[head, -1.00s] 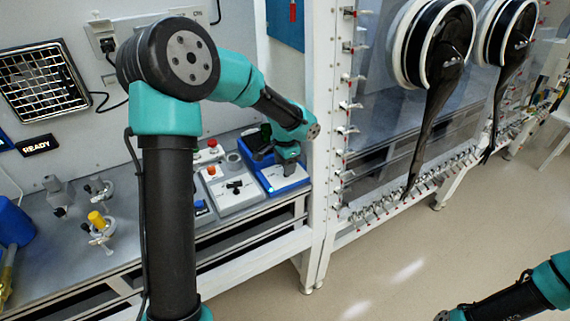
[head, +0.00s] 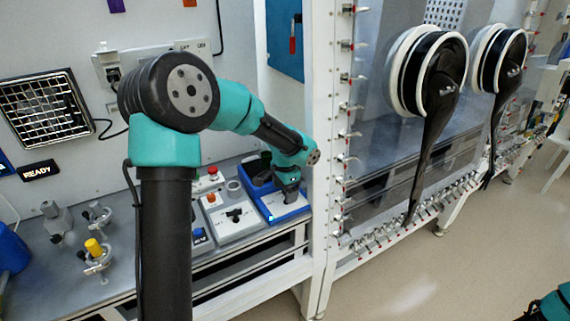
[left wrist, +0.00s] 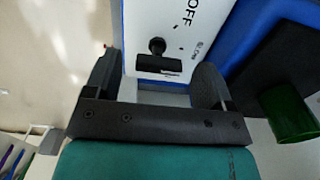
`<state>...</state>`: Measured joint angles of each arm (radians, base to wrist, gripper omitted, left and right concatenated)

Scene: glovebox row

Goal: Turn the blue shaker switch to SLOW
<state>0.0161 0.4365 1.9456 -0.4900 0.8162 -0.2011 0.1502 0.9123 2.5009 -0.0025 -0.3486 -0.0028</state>
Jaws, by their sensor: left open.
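The blue shaker (head: 288,213) stands at the right end of the bench, a blue box with a white top face. In the left wrist view its white panel (left wrist: 140,20) carries a black switch (left wrist: 158,62) with a round knob and a bar. "OFF" is printed beside it, with a smaller label, seemingly SLOW. My left gripper (head: 289,190) is over the shaker, pointing down. In the left wrist view its open fingers (left wrist: 157,80) lie on either side of the switch, apart from it in the picture. The gap in depth cannot be told. My right gripper is out of view.
Left of the shaker is a white control box (head: 232,218) with a black switch and an orange button. A green cup (left wrist: 290,112) is close to the right finger in the wrist view. The glovebox frame (head: 322,150) rises just right of the shaker.

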